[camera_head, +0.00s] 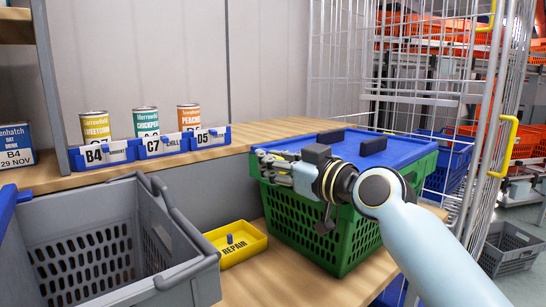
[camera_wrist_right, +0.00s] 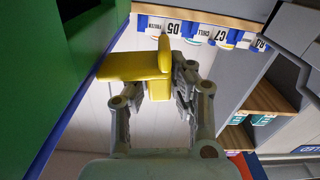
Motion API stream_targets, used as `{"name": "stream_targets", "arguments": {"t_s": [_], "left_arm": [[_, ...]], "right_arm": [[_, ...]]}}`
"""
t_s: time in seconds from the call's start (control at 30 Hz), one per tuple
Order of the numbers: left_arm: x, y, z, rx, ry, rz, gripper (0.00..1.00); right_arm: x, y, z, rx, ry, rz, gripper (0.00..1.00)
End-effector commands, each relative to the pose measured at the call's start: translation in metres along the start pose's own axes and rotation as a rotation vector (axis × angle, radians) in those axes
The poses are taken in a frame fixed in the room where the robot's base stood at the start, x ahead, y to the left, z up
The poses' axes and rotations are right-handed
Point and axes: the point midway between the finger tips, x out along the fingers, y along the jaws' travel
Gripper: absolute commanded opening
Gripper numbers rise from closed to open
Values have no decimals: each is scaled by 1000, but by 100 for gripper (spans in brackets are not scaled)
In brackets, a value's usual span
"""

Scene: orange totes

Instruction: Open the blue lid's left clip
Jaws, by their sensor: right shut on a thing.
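A green crate (camera_head: 346,245) with a blue lid (camera_head: 405,150) stands on the wooden bench. Two dark grips sit on top of the lid. My right gripper (camera_head: 272,166) is at the lid's left end, at rim height. In the right wrist view, my right gripper (camera_wrist_right: 155,85) is shut on a yellow clip (camera_wrist_right: 135,66). The clip sticks out from beside the lid's blue edge (camera_wrist_right: 70,115), with the green crate wall (camera_wrist_right: 90,35) behind. In the head view, the gripper hides the clip. My left gripper is not in view.
A grey crate (camera_head: 195,240) stands at the left front. A yellow REPAIR tray (camera_head: 240,256) lies between it and the green crate. Blue labelled bins (camera_head: 170,146) with cans stand on the back ledge. A wire cage (camera_head: 480,150) stands at the right.

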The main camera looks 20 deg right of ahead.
Motion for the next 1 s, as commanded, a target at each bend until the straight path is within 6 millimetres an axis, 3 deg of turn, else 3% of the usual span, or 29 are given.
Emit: {"name": "stream_targets", "arguments": {"t_s": [0.5, 1.0], "left_arm": [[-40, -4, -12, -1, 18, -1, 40], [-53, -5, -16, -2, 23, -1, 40]], "right_arm": [[0, 16, -20, 464, -1, 1, 0], [0, 25, -22, 691, 0, 1, 0]]}}
